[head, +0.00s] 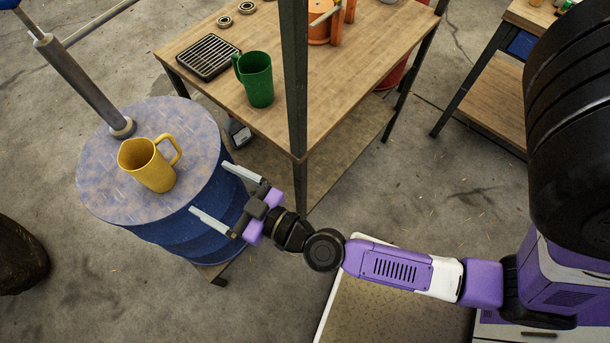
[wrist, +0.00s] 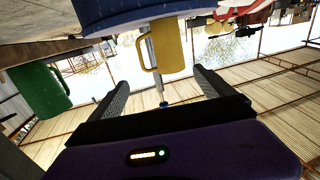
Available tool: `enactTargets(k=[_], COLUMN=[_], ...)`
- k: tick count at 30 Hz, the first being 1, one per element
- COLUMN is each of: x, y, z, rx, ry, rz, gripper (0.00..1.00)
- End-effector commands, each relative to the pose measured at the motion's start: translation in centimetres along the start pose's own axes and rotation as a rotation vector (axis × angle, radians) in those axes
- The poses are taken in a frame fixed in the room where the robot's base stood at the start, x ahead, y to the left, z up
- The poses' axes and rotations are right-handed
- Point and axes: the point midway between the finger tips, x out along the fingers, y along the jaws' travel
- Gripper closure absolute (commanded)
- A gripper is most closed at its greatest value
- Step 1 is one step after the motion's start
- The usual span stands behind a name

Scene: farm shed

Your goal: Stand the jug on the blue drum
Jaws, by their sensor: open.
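A yellow jug (head: 147,164) stands upright on the mottled top of the blue drum (head: 110,199), right of the top's middle, its handle toward the upper right. A green jug (head: 255,79) stands upright on the wooden table. My gripper (head: 208,188) is open and empty at the drum's right side, its fingers pointing at the yellow jug but apart from it. In the wrist view the picture is upside down: the yellow jug (wrist: 166,48) shows beyond and between the open fingers, under the drum's dark blue edge (wrist: 110,14). The green jug (wrist: 38,90) shows at the left.
A grey pole with a round foot (head: 85,82) stands on the drum behind the yellow jug. The wooden table (head: 190,52) holds a black grate (head: 207,56) and orange things (head: 320,30). A dark upright post (head: 295,75) rises at the table's near edge.

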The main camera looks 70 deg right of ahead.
Motion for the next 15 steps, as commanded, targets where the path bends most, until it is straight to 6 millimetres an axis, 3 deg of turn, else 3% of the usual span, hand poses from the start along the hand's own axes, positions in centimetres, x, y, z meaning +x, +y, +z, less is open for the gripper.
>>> enactTargets(k=[1, 6, 12, 15], x=[-2.7, -9.8, -16.9, -19.6], y=[0.6, 1.9, 2.7, 2.9], z=[0.0, -1.4, -3.9, -5.2], rx=[-0.003, 0.002, 0.007, 0.009], ry=[-0.017, -0.059, -0.139, -0.181], rz=[-0.005, -0.033, -0.074, -0.090], gripper=[0.08, 0.08, 0.08, 0.08])
